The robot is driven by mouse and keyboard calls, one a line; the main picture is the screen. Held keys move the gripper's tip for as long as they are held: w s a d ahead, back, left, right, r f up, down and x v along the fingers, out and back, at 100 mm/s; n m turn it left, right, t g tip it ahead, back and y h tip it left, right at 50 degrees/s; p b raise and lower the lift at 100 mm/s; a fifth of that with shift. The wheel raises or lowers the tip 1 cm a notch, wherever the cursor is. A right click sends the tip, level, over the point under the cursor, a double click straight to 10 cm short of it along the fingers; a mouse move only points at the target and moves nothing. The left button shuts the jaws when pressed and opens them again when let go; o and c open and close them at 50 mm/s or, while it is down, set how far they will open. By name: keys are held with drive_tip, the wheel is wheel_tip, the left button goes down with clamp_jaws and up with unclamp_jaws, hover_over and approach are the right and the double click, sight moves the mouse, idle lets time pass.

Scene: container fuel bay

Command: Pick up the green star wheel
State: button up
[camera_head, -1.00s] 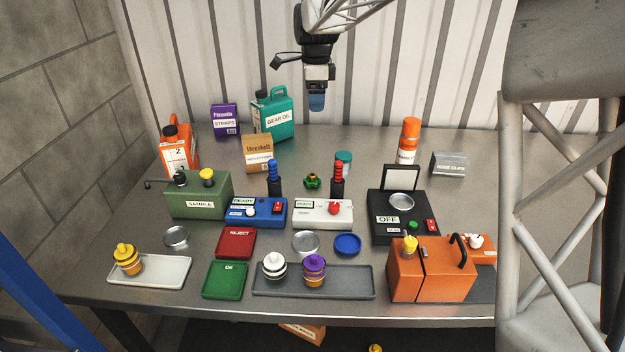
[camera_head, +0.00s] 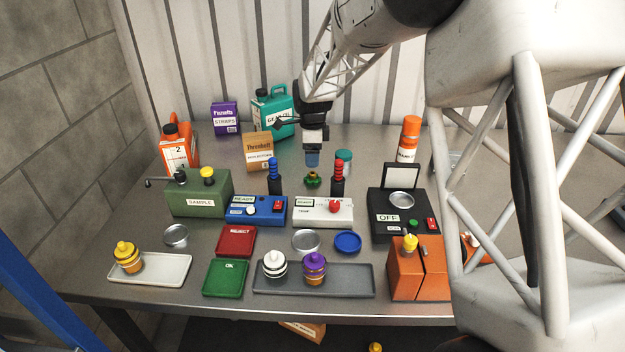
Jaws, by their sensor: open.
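The green star wheel (camera_head: 313,180) stands on the grey table between the blue-topped post and the red-topped post, behind the blue and white boxes. A small yellowish spot shows at its middle. My gripper (camera_head: 312,160) points down just above the wheel, with its blue fingertips close over it. From this angle a small gap seems to show between fingertips and wheel, but I cannot tell its size. Nothing shows in the fingers. The gap between the two fingers cannot be made out.
The blue-topped post (camera_head: 274,177) and red-topped post (camera_head: 338,178) stand close on either side. A teal-lidded jar (camera_head: 343,160) is behind right, and a brown carton (camera_head: 259,152) behind left. The blue box (camera_head: 257,210) and white box (camera_head: 322,212) are in front.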

sight(313, 173)
drive_tip(key=shift+f, duration=0.1)
drive_tip(key=shift+f, duration=1.25)
drive_tip(key=shift+w+f, duration=0.1)
drive_tip(key=shift+f, duration=2.5)
drive_tip(key=c, duration=1)
drive_tip(key=shift+r, duration=0.1)
wheel_tip(313, 173, up, 10)
